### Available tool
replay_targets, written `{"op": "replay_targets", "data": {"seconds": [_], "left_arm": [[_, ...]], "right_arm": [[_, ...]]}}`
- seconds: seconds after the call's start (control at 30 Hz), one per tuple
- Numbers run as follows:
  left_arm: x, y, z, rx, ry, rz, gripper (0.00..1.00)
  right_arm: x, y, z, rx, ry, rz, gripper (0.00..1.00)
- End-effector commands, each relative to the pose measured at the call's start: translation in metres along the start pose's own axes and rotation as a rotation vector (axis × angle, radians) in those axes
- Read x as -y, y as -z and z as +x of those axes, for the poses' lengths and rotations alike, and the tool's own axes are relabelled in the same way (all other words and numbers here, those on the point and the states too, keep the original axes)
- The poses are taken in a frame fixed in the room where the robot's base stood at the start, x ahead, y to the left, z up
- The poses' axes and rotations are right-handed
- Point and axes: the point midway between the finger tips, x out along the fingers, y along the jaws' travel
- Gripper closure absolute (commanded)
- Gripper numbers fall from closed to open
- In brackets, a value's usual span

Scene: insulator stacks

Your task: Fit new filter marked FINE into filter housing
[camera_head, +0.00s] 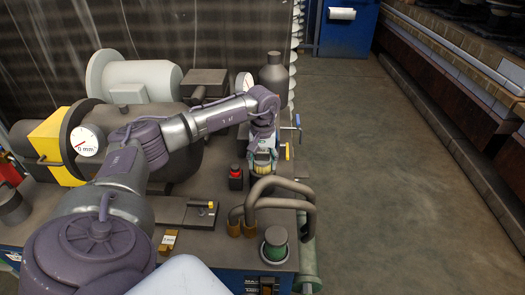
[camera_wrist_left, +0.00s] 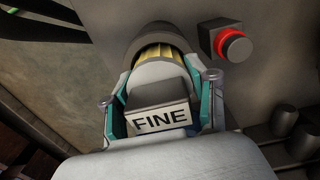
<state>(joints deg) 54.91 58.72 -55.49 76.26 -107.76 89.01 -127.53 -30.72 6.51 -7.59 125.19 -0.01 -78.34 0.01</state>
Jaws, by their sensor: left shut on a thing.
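The filter marked FINE has a white label (camera_wrist_left: 160,120), a pale body and yellow pleats (camera_wrist_left: 158,53). In the wrist view my left gripper (camera_wrist_left: 160,105) is shut on it, with teal fingers on both sides of the labelled end. The pleated end points at a dark round rim (camera_wrist_left: 150,32), which looks like the filter housing. I cannot tell how deep the filter sits in it. In the head view my left gripper (camera_head: 264,148) points down over the yellowish filter (camera_head: 262,164), at the bench's right part. My right gripper is not in view.
A red button on a dark base (camera_head: 235,177) stands close left of the filter; it also shows in the wrist view (camera_wrist_left: 234,45). A gauge (camera_head: 244,82) stands behind. The floor at right is clear.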

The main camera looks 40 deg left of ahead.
Motion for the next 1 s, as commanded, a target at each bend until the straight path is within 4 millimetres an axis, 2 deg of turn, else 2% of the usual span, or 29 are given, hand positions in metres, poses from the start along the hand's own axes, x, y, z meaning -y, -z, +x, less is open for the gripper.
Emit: {"op": "replay_targets", "data": {"seconds": [0.07, 0.1, 0.23, 0.53, 0.67, 0.77, 1.0], "left_arm": [[0.000, 0.000, 0.002, 0.001, 0.000, 0.000, 0.77], [0.000, 0.000, 0.002, 0.001, 0.000, 0.000, 0.36], [0.000, 0.000, 0.002, 0.001, 0.000, 0.000, 0.14], [0.000, -0.001, 0.002, 0.002, 0.001, 0.000, 0.13], [0.000, 0.000, -0.005, 0.000, 0.000, 0.000, 0.13], [0.000, 0.000, -0.021, -0.001, -0.002, 0.000, 0.13], [-0.001, 0.001, -0.073, -0.003, -0.004, 0.001, 0.13]], "right_arm": [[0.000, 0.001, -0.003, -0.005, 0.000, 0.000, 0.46], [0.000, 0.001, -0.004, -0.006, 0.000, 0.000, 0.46], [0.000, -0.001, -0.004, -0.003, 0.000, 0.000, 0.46], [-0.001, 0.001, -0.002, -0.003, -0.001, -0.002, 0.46], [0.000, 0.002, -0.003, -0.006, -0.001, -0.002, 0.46], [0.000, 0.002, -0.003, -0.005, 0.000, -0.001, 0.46], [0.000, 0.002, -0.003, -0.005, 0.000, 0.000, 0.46]]}}
